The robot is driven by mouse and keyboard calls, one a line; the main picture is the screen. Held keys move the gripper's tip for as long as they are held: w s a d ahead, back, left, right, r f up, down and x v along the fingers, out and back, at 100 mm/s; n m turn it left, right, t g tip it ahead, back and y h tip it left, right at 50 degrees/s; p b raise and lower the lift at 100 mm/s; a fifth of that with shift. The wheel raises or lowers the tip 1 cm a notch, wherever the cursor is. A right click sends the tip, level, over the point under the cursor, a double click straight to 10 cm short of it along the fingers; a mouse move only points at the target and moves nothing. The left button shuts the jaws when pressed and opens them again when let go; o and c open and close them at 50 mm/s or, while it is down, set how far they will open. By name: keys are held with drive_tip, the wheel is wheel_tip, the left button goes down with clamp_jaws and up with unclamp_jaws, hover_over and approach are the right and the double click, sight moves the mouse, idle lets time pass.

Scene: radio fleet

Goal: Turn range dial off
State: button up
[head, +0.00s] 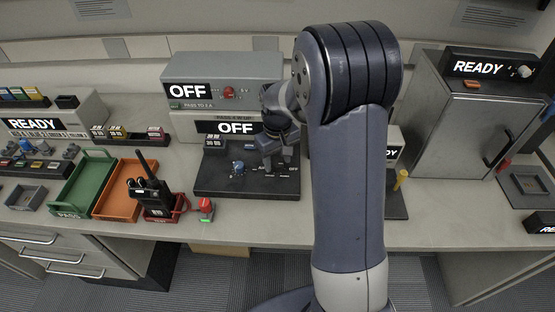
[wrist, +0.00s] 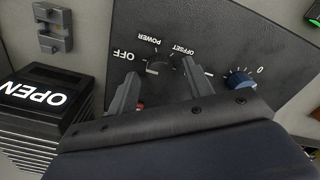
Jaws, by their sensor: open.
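A dark control panel (head: 225,187) stands on the bench in the head view, below a box with a lit OFF sign (head: 237,128). In the wrist view its labels appear upside down. A small dark knob (wrist: 158,65) sits near the words POWER and OFF. A blue knob (wrist: 240,78) sits near a 0 mark; it also shows in the head view (head: 238,168). I cannot read a range label. My gripper (wrist: 158,70) is open, its fingers on either side of the dark knob in the picture; contact cannot be told. A red part shows beside the left finger.
A lit OPEN box (wrist: 35,95) stands beside the panel in the wrist view. A black radio (head: 150,195), green tray (head: 80,185) and orange tray (head: 118,190) are left of the panel. A grey cabinet (head: 465,125) stands to the right. My arm hides part of the bench.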

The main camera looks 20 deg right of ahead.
sight(277, 163)
wheel_tip(277, 163, up, 10)
drive_tip(key=shift+r, duration=0.15)
idle(0.4)
wheel_tip(277, 163, down, 11)
drive_tip(key=shift+r, duration=0.1)
idle(0.3)
idle(0.5)
